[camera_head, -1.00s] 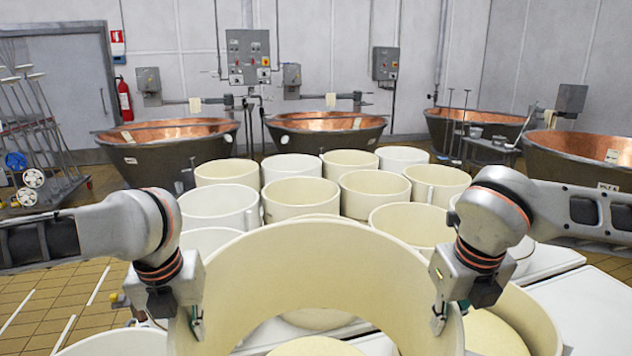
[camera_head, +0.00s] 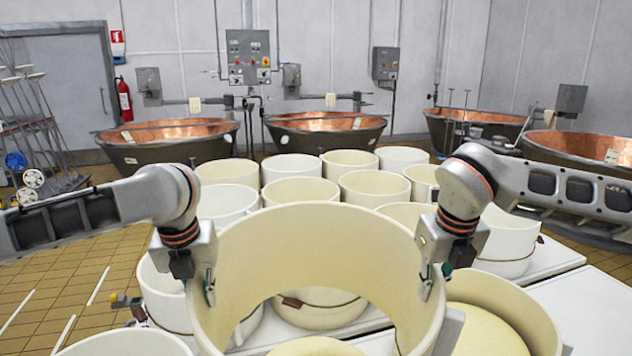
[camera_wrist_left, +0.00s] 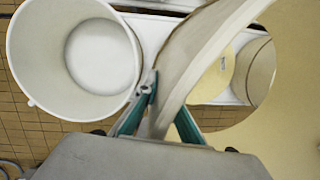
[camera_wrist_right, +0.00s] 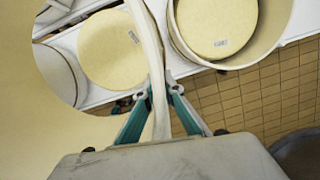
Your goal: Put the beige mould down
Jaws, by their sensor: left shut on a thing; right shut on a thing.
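The beige mould (camera_head: 320,232) is a large open ring held up between my two grippers, close in front of the head camera. My left gripper (camera_head: 209,290) is shut on its left wall, and my right gripper (camera_head: 428,283) is shut on its right wall. In the left wrist view the mould's wall (camera_wrist_left: 185,65) runs between the fingers. In the right wrist view the wall (camera_wrist_right: 153,60) also passes between the fingers. The ring is tilted so that I see through it to the white table below. Its lower rim is cut off by the picture.
Several cream moulds stand on the white table (camera_head: 590,305) behind the held ring. A mould with a cheese (camera_head: 478,325) stands at the right front. A white mould (camera_wrist_left: 20,60) is close to my left gripper. Copper vats (camera_head: 325,122) stand along the wall.

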